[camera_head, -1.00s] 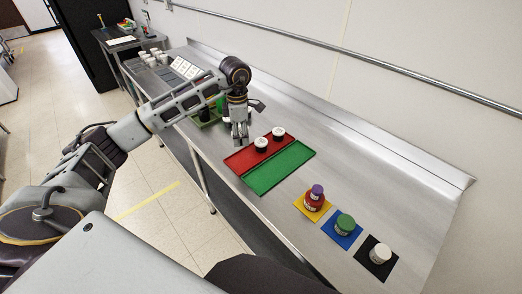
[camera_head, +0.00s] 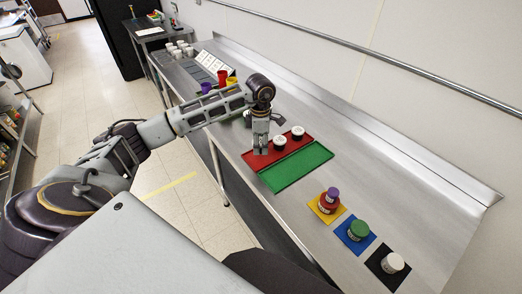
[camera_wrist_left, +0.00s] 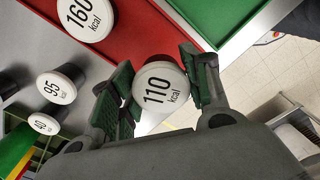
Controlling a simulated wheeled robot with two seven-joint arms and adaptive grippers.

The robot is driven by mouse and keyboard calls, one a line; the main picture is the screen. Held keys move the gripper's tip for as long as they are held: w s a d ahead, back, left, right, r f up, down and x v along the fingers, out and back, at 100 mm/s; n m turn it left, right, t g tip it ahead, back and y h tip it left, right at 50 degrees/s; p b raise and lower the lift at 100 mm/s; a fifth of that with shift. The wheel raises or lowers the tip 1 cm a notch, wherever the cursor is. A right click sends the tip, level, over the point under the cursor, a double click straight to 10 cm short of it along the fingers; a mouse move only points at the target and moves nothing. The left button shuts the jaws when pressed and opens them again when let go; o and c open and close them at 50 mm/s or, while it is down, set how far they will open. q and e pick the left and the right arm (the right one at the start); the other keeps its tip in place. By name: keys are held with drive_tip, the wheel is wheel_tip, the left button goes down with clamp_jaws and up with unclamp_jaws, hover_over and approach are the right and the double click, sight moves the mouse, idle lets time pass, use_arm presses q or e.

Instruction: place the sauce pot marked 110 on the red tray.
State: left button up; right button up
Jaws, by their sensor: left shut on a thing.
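The sauce pot marked 110 (camera_wrist_left: 158,88) has a white lid and sits between the two fingers of my left gripper (camera_wrist_left: 160,85). The gripper is shut on it. In the head view, my left gripper (camera_head: 260,148) points down over the left end of the red tray (camera_head: 256,160). The pot is hidden there by the fingers, and I cannot tell whether it touches the tray. Two white-lidded dark pots stand on the tray to the right, a nearer one (camera_head: 279,143) and a farther one (camera_head: 297,132). A pot marked 160 (camera_wrist_left: 85,18) shows on red in the wrist view. My right gripper is not in view.
A green tray (camera_head: 298,167) adjoins the red one. Pots marked 95 (camera_wrist_left: 57,88) and 40 (camera_wrist_left: 44,124) stand left in the wrist view. Stacked red and purple pieces (camera_head: 330,202), a green-lidded pot (camera_head: 359,230) and a white-lidded pot (camera_head: 392,263) occupy coloured mats nearer me.

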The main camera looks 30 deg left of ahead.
sight(261, 149)
use_arm(q)
drive_tip(key=shift+f, duration=0.2)
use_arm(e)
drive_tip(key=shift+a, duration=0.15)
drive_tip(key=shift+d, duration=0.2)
use_arm(q)
drive_tip(key=shift+f, duration=0.25)
wheel_tip(261, 149, down, 2)
drive_tip(key=shift+f, duration=0.25)
drive_tip(key=shift+f+p, duration=0.3)
drive_tip(key=shift+f, duration=0.05)
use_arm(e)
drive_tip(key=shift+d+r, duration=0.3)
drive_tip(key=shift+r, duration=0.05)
use_arm(q)
drive_tip(key=shift+f, duration=0.2)
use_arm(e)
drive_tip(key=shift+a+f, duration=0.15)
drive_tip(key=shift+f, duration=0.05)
